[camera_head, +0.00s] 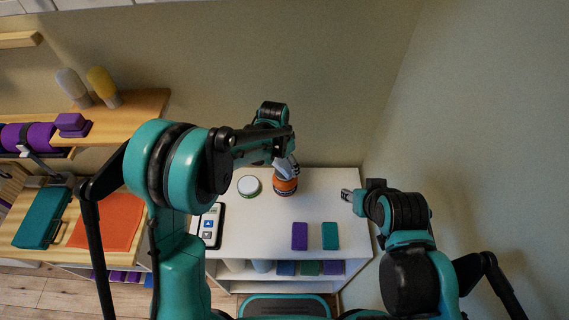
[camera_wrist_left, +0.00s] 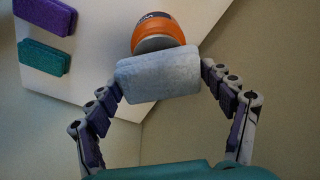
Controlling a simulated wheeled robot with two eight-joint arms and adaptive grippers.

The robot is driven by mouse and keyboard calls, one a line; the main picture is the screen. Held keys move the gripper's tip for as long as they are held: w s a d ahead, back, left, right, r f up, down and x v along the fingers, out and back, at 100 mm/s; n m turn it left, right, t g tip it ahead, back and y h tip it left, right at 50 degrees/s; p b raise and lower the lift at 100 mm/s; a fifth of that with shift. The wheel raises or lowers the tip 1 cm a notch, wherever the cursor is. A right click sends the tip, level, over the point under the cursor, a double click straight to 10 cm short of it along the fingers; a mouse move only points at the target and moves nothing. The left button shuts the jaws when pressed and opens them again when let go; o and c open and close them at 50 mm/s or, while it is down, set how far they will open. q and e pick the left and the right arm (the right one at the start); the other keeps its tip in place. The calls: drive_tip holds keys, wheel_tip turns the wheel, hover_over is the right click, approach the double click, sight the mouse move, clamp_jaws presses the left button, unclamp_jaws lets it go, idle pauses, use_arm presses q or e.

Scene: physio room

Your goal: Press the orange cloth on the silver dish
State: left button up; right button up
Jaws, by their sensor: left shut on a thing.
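My left gripper (camera_wrist_left: 165,98) is shut on a pale grey block (camera_wrist_left: 158,76), held across its fingers. In the head view the block (camera_head: 284,169) is just above or against a round orange container (camera_head: 286,187) with a dark band. The wrist view shows a grey disc (camera_wrist_left: 158,44) between the block and the orange container (camera_wrist_left: 158,28); I cannot tell whether they touch. A flat orange sheet (camera_head: 105,220), perhaps the cloth, lies on the wooden bench at left. I see no clear silver dish. My right gripper (camera_head: 347,195) is at the table's right side, its jaws too small to judge.
The white table (camera_head: 262,222) also holds a round white tin with a green rim (camera_head: 249,185), a phone-like device (camera_head: 210,226), a purple block (camera_head: 300,236) and a teal block (camera_head: 330,236). A teal case (camera_head: 43,218) lies beside the orange sheet.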

sight(286, 162)
use_arm(q)
drive_tip(key=shift+r+p, duration=1.1)
drive_tip(key=shift+r, duration=1.05)
